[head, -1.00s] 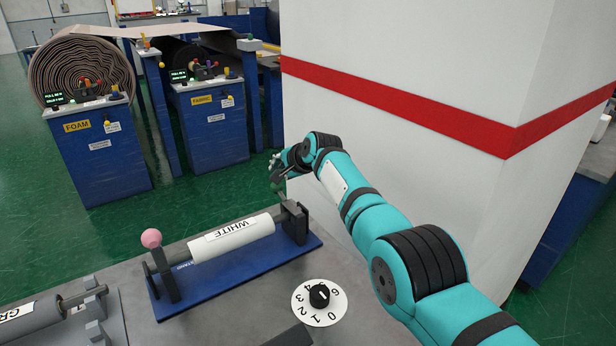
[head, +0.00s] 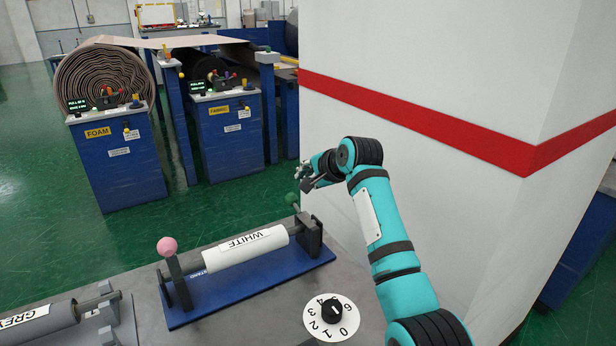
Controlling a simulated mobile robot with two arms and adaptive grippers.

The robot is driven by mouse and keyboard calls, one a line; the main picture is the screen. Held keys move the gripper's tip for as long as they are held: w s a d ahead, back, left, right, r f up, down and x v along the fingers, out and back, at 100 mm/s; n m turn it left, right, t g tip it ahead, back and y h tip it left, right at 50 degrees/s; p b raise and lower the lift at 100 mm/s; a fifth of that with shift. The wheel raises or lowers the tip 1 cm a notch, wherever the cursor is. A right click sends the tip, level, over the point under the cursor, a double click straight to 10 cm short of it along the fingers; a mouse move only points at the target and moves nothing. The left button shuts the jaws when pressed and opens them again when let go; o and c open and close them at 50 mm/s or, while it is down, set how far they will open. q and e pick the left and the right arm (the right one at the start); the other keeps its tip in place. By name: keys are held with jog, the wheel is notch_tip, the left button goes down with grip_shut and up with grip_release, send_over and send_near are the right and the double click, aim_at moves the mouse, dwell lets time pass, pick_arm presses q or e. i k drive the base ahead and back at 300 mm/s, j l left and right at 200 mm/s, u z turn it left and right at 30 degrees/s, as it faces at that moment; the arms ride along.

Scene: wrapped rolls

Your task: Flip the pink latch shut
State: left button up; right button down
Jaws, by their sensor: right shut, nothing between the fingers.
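The pink latch is a dark lever topped by a pink ball (head: 167,246). It stands up, leaning slightly, at the left end of the blue stand (head: 250,281) that holds the white roll (head: 243,248). A similar lever with a green ball (head: 292,199) leans at the right end of that stand. My right gripper (head: 306,180) is shut and empty, above and just beyond the green ball, well right of the pink one. A small gap shows between it and the green ball. My left gripper is not in view.
A numbered dial (head: 331,314) lies on the grey table at the right front. A grey roll (head: 32,322) on its own stand is at the lower left. A white pillar (head: 430,90) with a red band rises close behind my right arm.

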aim_at(167, 248)
jog(key=k+l, duration=0.8)
jog(key=l, duration=0.1)
